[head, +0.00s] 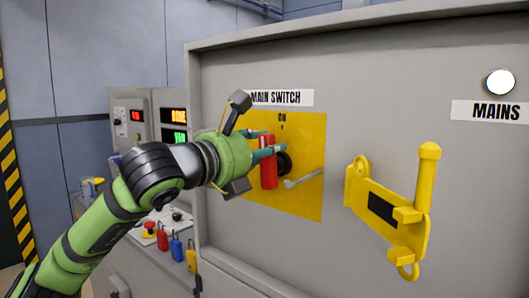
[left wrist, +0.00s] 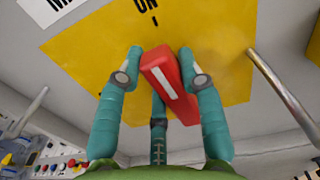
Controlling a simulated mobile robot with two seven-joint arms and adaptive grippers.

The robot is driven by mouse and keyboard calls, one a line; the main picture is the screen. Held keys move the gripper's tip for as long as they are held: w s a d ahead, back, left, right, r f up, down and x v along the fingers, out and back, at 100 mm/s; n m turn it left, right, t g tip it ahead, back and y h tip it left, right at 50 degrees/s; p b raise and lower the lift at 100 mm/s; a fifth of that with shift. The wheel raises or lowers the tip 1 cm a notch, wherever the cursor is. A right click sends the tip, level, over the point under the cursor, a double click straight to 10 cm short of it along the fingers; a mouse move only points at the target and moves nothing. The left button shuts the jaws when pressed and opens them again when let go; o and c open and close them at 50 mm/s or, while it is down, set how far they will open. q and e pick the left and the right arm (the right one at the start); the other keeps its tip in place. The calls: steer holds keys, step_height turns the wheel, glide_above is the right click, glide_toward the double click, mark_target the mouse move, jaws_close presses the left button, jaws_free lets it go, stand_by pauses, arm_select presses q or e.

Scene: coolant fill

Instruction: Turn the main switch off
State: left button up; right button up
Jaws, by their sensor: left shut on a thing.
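The main switch has a red handle (head: 268,172) on a dark hub (head: 284,163), in front of a yellow plate (head: 302,140) under the "MAIN SWITCH" label. The handle stands about upright, near the "ON" mark. My left gripper (head: 268,151) is at the handle, its teal fingers shut on it. In the left wrist view, the red handle (left wrist: 168,78) with its white stripe lies between the fingers of the gripper (left wrist: 162,64). The left fingertip's contact is hard to make out. The "OFF" mark is not visible. My right gripper is in neither view.
A grey metal lever (head: 304,178) sticks out right of the hub. A yellow bracket (head: 392,215) with a yellow post projects farther right. A white lamp (head: 500,82) is lit above "MAINS". Red, blue and yellow padlocks (head: 176,247) hang at lower left.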

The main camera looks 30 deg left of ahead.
arm_select(q)
steer(key=a+f+n+b, duration=0.1)
steer(key=n+b, duration=0.2)
steer(key=n, duration=0.2)
steer(key=a+f+n+b, duration=0.1)
steer(key=n+b, duration=0.3)
steer(key=n, duration=0.2)
steer(key=f+n+b, duration=0.2)
steer(key=n+b, duration=0.2)
steer(key=n, duration=0.2)
steer(key=shift+w+a+f, duration=0.1)
steer(key=shift+a, duration=0.3)
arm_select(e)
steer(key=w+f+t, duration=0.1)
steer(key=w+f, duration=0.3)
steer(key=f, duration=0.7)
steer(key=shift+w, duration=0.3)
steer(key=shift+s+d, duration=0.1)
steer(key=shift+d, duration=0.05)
arm_select(q)
steer(key=o, duration=1.2)
steer(key=shift+c, duration=0.2)
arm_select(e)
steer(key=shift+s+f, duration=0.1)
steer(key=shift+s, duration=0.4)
